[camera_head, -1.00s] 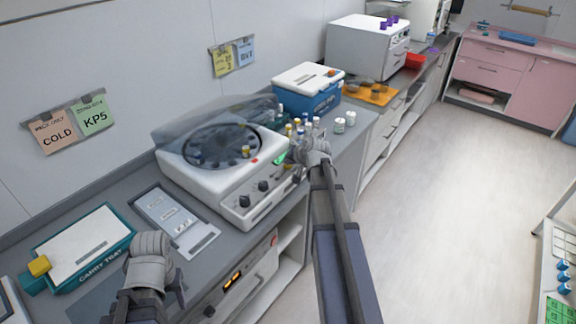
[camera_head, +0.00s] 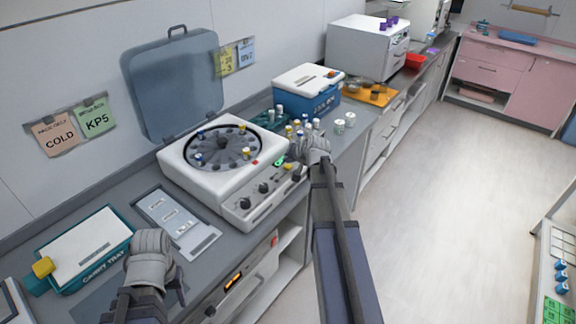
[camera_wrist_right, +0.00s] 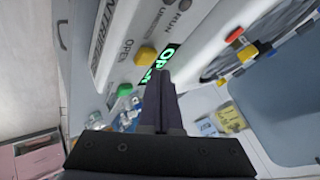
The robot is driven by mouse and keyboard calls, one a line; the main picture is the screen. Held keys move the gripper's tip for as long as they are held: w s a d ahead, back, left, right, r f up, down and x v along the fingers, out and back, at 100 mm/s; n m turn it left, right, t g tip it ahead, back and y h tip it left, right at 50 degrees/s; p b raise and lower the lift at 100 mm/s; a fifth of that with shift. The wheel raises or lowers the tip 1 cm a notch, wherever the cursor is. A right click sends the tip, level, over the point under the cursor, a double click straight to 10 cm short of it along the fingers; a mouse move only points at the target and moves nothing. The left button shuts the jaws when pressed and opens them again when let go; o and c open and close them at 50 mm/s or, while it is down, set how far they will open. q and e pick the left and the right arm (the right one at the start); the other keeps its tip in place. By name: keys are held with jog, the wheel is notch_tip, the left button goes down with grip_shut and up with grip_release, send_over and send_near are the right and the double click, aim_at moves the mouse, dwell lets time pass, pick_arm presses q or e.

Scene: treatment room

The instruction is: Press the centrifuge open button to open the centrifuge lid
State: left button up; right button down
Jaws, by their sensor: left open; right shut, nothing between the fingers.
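The white centrifuge (camera_head: 190,180) stands on the counter with its grey translucent lid (camera_head: 172,85) raised upright behind it. Its round rotor (camera_head: 222,148) is exposed and holds a few capped tubes. In the right wrist view, the front panel shows a yellow button (camera_wrist_right: 145,55), a green button (camera_wrist_right: 124,89) and a green lit display (camera_wrist_right: 168,58) reading OPEN. My right gripper (camera_head: 298,148) is shut and empty by the panel's right end; its fingertips (camera_wrist_right: 160,76) are close to the display, and contact cannot be told. My left gripper (camera_head: 152,250) is open, above the counter near the carry tray.
The teal carry tray (camera_head: 118,226) and a grey panel with labelled slots (camera_head: 205,243) lie left of the centrifuge. Several small vials (camera_head: 339,127) and a blue cool box (camera_head: 323,100) stand to its right. The floor (camera_head: 440,210) is clear.

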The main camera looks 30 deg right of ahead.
aim_at(289, 168)
pick_arm(q)
jog(key=shift+r, duration=0.1)
pick_arm(e)
jog(key=shift+r, duration=0.1)
notch_tip(289, 168, up, 5)
jog(key=p, duration=0.5)
pick_arm(q)
notch_tip(289, 168, up, 5)
jog(key=shift+f, duration=0.1)
dwell(0.4)
